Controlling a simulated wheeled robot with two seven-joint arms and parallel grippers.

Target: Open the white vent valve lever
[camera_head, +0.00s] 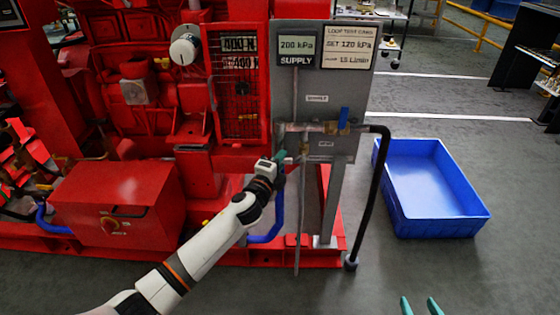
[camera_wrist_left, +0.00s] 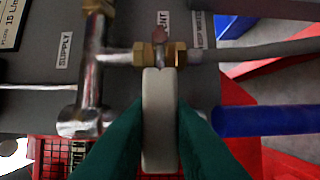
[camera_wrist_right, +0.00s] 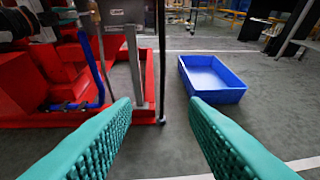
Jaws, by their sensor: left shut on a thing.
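The white vent valve lever (camera_wrist_left: 160,120) shows in the left wrist view, extending from a brass valve (camera_wrist_left: 146,55) on a metal pipe. My left gripper (camera_wrist_left: 160,112) has its teal fingers on both sides of the lever and is shut on it. In the head view my left gripper (camera_head: 281,157) is at the front of the grey panel (camera_head: 310,90), below the pipework; the lever is hard to make out there. My right gripper (camera_wrist_right: 160,105) is open and empty, with its fingertips (camera_head: 420,306) at the bottom edge of the head view.
A blue-handled valve (camera_head: 344,120) sits on the pipe right of the vent valve. A black hose (camera_head: 378,190) hangs to the floor. A blue crate (camera_head: 435,185) stands right of the red pumpset (camera_head: 120,195). The floor in front of the crate is clear.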

